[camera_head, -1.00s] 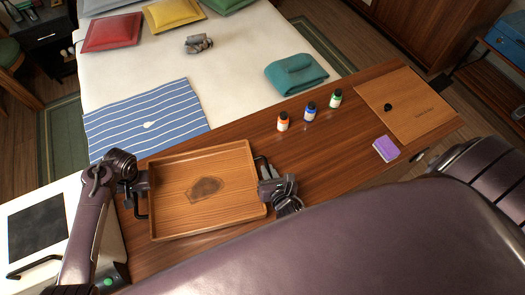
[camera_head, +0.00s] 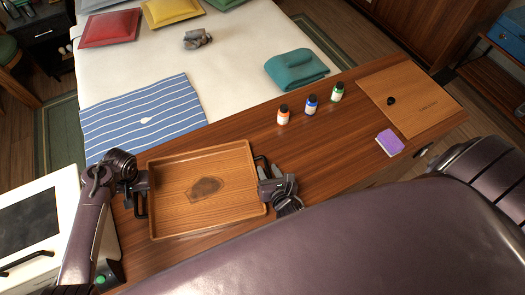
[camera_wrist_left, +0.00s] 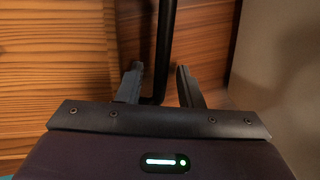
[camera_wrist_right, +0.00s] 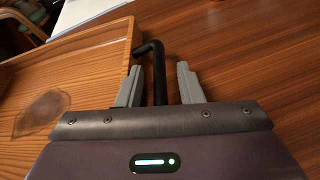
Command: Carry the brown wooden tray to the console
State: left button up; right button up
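The brown wooden tray (camera_head: 185,217) is rectangular with raised rims, a dark patch in its middle and a black handle at each end. It is over the left part of a long wooden counter (camera_head: 345,100); I cannot tell if its underside touches. My left gripper (camera_wrist_left: 159,70) has its fingers closed in on either side of the left handle (camera_wrist_left: 162,45). My right gripper (camera_wrist_right: 160,68) has the right handle (camera_wrist_right: 159,80) between its fingers the same way. Slim gaps show beside both bars. The tray looks empty. Which furniture is the console is not clear.
A purple pad (camera_head: 390,142) and a wooden board (camera_head: 425,105) lie further right. A white appliance (camera_head: 58,195) stands at the left. A bed (camera_head: 235,75) lies behind.

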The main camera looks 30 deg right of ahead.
jog(key=shift+s, duration=0.15)
pick_arm(q)
jog(key=v, duration=1.2)
pick_arm(e)
jog(key=v, duration=1.1)
jog(key=shift+s+r, duration=0.15)
jog(key=shift+s, duration=0.15)
